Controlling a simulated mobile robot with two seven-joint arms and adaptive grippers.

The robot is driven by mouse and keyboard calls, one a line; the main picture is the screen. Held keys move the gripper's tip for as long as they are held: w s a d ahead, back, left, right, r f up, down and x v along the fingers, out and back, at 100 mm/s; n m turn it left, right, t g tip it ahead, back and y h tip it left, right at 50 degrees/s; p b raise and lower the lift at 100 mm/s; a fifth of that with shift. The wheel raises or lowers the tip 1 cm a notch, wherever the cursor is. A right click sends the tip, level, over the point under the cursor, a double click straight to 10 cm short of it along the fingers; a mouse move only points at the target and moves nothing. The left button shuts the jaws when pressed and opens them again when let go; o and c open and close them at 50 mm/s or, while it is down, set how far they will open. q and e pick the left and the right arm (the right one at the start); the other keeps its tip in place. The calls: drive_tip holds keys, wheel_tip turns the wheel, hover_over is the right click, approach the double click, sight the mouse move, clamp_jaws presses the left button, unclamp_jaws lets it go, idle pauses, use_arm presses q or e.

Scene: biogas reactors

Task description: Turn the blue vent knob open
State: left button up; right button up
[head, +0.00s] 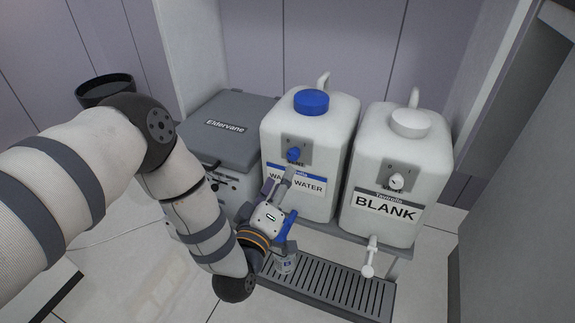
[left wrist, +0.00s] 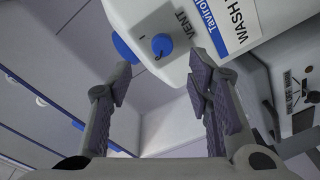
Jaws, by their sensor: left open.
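The blue vent knob (head: 293,155) sits on the grey plate on the front of the white WASH WATER tank (head: 335,125), below its blue cap (head: 311,101). In the left wrist view the knob (left wrist: 162,45) shows beside the word VENT, a little beyond the fingertips and roughly between them. My left gripper (head: 278,181) is open and empty, just below and in front of the knob; it also shows in the left wrist view (left wrist: 158,80). No contact with the knob shows. I cannot read the knob's setting. My right gripper is not in view.
A white BLANK tank (head: 398,165) with a white knob (head: 396,181) and tap (head: 370,255) stands close on the right. A grey-lidded Eldervane box (head: 232,127) stands on the left.

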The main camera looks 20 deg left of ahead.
sight(293, 158)
use_arm(q)
drive_tip(key=w+b, duration=0.1)
drive_tip(key=w, duration=0.4)
drive_tip(key=w+b, duration=0.1)
drive_tip(key=w, duration=0.1)
drive_tip(key=shift+w+a+f+b, duration=0.15)
drive_tip(key=shift+w+f+b, duration=0.15)
drive_tip(key=shift+w, duration=0.05)
drive_tip(key=shift+w+r, duration=0.15)
drive_tip(key=shift+w, duration=0.45)
clamp_jaws()
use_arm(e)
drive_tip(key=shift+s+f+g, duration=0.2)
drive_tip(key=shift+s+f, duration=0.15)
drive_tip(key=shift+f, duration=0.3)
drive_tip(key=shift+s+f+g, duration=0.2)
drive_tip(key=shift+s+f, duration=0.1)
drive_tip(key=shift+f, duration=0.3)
